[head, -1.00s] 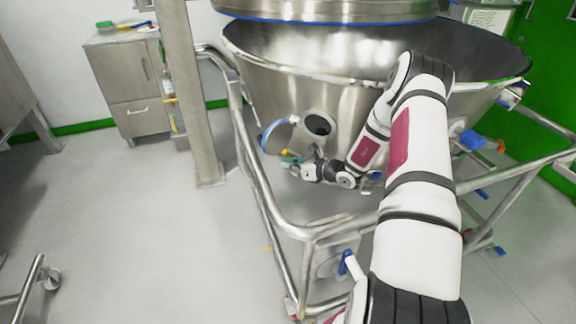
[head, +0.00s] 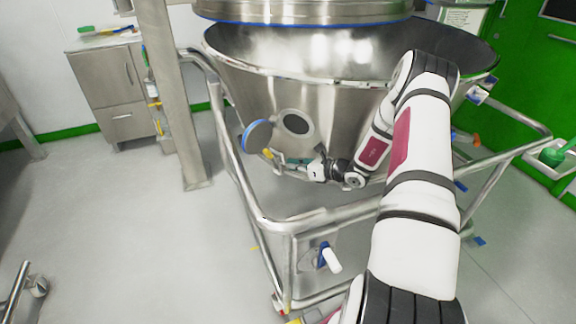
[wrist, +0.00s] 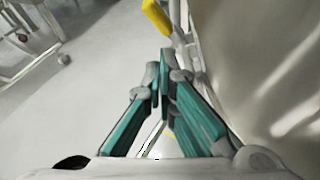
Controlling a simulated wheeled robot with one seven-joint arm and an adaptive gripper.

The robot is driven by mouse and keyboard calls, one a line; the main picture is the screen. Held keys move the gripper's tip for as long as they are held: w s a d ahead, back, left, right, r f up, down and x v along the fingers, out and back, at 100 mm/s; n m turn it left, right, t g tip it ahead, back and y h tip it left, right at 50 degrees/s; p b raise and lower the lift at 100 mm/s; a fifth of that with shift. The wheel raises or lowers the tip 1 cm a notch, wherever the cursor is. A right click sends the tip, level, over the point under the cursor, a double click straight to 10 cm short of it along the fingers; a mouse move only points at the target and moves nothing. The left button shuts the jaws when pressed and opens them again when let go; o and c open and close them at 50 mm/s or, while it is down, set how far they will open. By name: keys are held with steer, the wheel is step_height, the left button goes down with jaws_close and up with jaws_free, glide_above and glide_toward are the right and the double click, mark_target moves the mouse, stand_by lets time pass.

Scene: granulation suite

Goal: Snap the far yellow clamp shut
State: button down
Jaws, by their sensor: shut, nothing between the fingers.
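A yellow clamp (head: 267,153) shows at the lower edge of the open, blue-rimmed round cover (head: 257,136) beside the bowl's port (head: 297,123). In the wrist view a yellow piece, apparently this clamp (wrist: 157,17), is at the top, just beyond my fingertips. My gripper (wrist: 164,56) has teal fingers closed together with nothing between them. In the head view my gripper (head: 286,158) is below the port, just right of the clamp. A small gap seems to separate them. I cannot tell whether the clamp is latched.
The large steel bowl (head: 345,85) stands close to my arm. Its tubular frame (head: 300,222) runs below and in front of the gripper. A steel post (head: 178,95) and cabinet (head: 107,88) stand to the left. Open floor (head: 130,230) lies left of the frame.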

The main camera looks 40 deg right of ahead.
steer(key=s+a+r+n+g+y, duration=0.3)
steer(key=a+r+n+g+y, duration=0.2)
steer(key=a+r+n, duration=0.85)
steer(key=s+a+r+n+g, duration=0.65)
steer(key=s+a+r, duration=0.55)
steer(key=a+r, duration=0.3)
steer(key=s+a+r+n+g+h, duration=0.15)
steer(key=s+n, duration=0.25)
steer(key=s, duration=0.4)
steer(key=s+a+r+n+g+h, duration=0.1)
steer(key=s+a+r+n+h, duration=0.2)
steer(key=s, duration=0.5)
steer(key=s+d+f+n+t+h, duration=0.1)
steer(key=s+d+n+h, duration=0.2)
steer(key=s, duration=0.4)
steer(key=s+d+f+n+h, duration=0.1)
steer(key=s+d+n+h, duration=0.2)
steer(key=s, duration=0.3)
step_height(320, 180, up, 22)
steer(key=t+p, duration=0.3)
steer(key=p, duration=1.7)
steer(key=shift+w+a+r+n+t+y, duration=0.15)
steer(key=shift+a+n+t+y, duration=0.15)
steer(key=shift+t+y, duration=0.1)
